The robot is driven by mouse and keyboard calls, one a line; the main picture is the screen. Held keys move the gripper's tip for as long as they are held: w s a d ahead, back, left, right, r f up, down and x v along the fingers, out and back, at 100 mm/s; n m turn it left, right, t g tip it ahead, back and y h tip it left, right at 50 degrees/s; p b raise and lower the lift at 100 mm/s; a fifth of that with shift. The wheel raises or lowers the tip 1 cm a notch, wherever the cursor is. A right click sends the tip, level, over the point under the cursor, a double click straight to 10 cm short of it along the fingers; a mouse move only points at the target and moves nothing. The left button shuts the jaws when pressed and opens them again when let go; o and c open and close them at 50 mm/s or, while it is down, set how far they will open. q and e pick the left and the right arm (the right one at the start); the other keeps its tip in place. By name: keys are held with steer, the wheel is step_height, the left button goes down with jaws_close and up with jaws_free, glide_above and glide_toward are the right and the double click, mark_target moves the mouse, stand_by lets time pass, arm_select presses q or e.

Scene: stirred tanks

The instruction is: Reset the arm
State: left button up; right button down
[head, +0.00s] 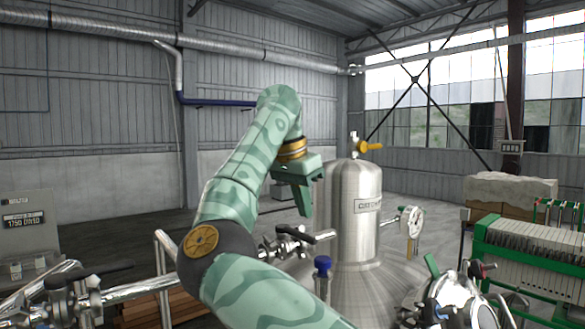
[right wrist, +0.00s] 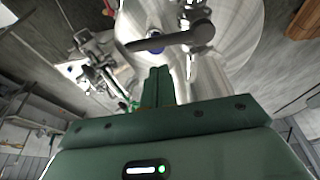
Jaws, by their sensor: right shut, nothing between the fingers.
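My right arm, patterned in two greens, rises from the bottom middle of the head view and bends over at the top. Its right gripper (head: 303,205) points down, in front of and left of the steel tank's neck (head: 352,230). In the right wrist view the two dark green fingers (right wrist: 158,86) are together with nothing between them. Steel tank parts (right wrist: 230,25) and a lever handle (right wrist: 165,42) show beyond the fingertips. I cannot tell how far off they are. My left gripper is not in view.
Below the gripper are a black-handled valve (head: 295,236) and a blue knob (head: 322,265). The tank carries a gauge (head: 411,222) and a yellow-handled valve (head: 367,147). A green filter press (head: 530,255) stands at right. Steel piping (head: 130,292) runs at lower left. Air above the arm is free.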

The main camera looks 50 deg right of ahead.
steer(key=p+v, duration=0.1)
steer(key=v, duration=1)
steer(key=shift+a+r+p, duration=0.35)
steer(key=shift+p, duration=0.05)
